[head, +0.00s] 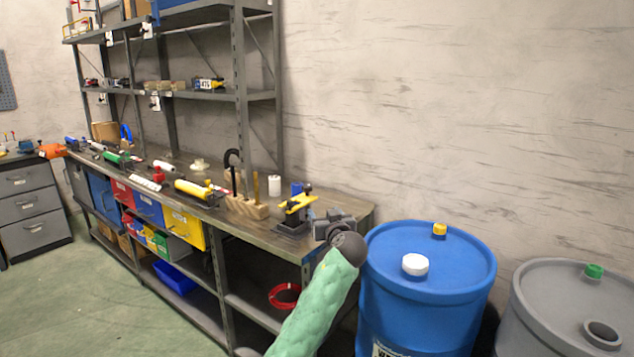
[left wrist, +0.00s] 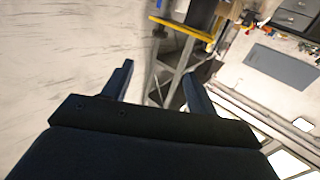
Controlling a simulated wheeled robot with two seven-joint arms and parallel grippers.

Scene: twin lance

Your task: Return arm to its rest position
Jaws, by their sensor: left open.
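My left arm (head: 318,300), in a pale green sleeve, reaches up from the bottom of the head view. My left gripper (head: 333,222) is dark grey and sits by the right end of the workbench, left of the blue barrel. Its fingertips are hard to make out there. In the left wrist view my left gripper (left wrist: 157,82) shows two dark fingers spread apart with nothing between them. I cannot tell whether it touches the bench. My right gripper is not in view.
The workbench (head: 340,205) carries a yellow clamp-like tool (head: 298,203), a wooden block (head: 246,207) with upright tools, and a yellow cylinder (head: 193,189). The blue barrel (head: 430,290) and a grey barrel (head: 560,315) stand at right. Green floor (head: 90,300) is open at left.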

